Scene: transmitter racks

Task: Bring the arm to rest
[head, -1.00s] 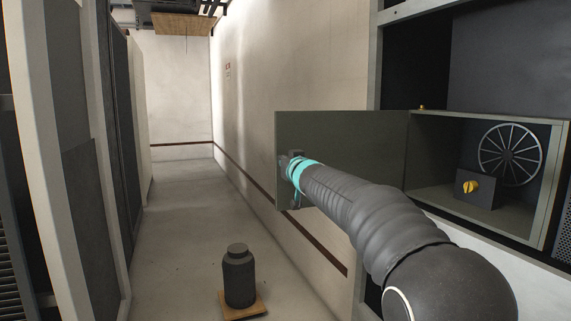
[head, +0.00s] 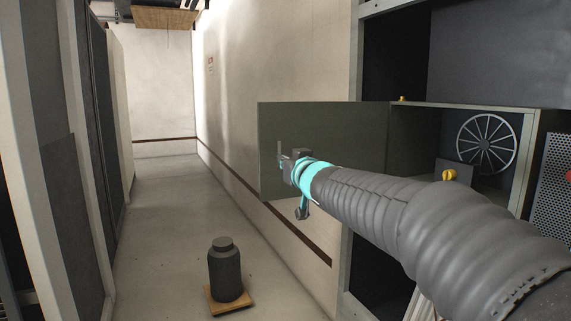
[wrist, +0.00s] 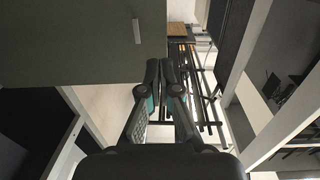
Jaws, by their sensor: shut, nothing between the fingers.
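My arm reaches in from the lower right of the head view. My gripper (head: 281,157) is in front of the open grey-green door, near its left part. In the wrist view my gripper (wrist: 166,70) is shut and empty, its two dark fingertips together. The door (wrist: 80,40) fills the upper left of the wrist view, and a small pale handle (wrist: 136,31) shows on it. In the head view the door (head: 325,125) stands swung out from its cabinet. I cannot tell whether the gripper touches the door.
The open cabinet (head: 520,130) holds a spoked wheel (head: 487,144) and a yellow knob (head: 449,174), partly behind my arm. A dark canister (head: 225,272) stands on a small wooden board (head: 245,301) on the floor. The aisle floor (head: 165,215) beyond is clear between racks and wall.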

